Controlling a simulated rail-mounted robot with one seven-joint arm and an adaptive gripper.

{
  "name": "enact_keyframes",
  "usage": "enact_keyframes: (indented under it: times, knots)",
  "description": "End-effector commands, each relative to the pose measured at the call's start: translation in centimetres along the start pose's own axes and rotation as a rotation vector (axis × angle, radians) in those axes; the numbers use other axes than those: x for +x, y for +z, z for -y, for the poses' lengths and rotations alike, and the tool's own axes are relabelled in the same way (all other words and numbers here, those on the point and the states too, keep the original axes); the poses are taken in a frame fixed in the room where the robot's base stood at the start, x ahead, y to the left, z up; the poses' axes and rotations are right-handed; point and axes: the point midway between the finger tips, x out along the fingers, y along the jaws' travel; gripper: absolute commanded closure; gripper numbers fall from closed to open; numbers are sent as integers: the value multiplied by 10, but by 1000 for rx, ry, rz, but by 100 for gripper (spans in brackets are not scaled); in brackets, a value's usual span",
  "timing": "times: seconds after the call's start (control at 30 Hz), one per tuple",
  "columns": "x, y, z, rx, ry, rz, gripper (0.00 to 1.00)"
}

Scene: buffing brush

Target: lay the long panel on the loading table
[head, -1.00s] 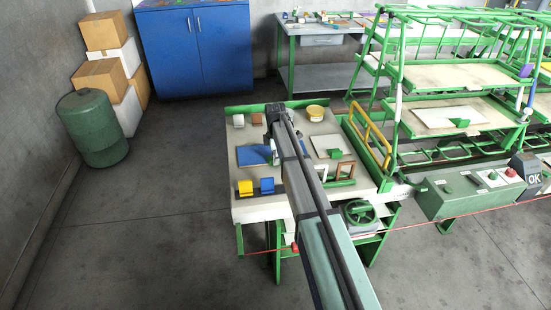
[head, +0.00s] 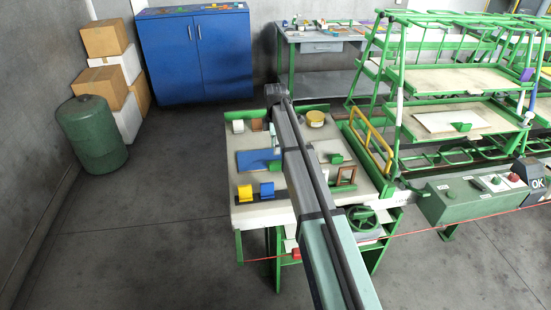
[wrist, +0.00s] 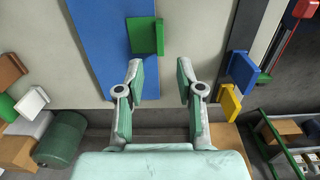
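The long blue panel (head: 256,161) lies flat on the grey-topped table (head: 240,205), left of my arm in the head view. It also shows in the wrist view (wrist: 108,45) as a long blue strip, with a green block (wrist: 146,36) at its right edge. My gripper (wrist: 160,72) is open and empty in the wrist view, its two fingers apart. The green block is ahead of the fingers, toward the left one, and not between the tips. In the head view my arm hides part of the tabletop and most of the gripper.
Yellow (head: 245,193) and blue (head: 267,189) blocks stand at the table's near left; white (head: 238,126) and brown (head: 256,124) blocks at the back. A green rack (head: 465,80) stands at the right.

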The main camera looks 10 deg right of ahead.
Motion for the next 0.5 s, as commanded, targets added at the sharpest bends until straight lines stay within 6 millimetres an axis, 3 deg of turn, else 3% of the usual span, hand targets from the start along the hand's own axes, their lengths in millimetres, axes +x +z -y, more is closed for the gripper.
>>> enact_keyframes:
  times: [0.2, 0.5]
  knots:
    - [-26, 0, -1, 0, 1, 0, 63]
    - [-32, 0, 0, 0, -1, 0, 63]
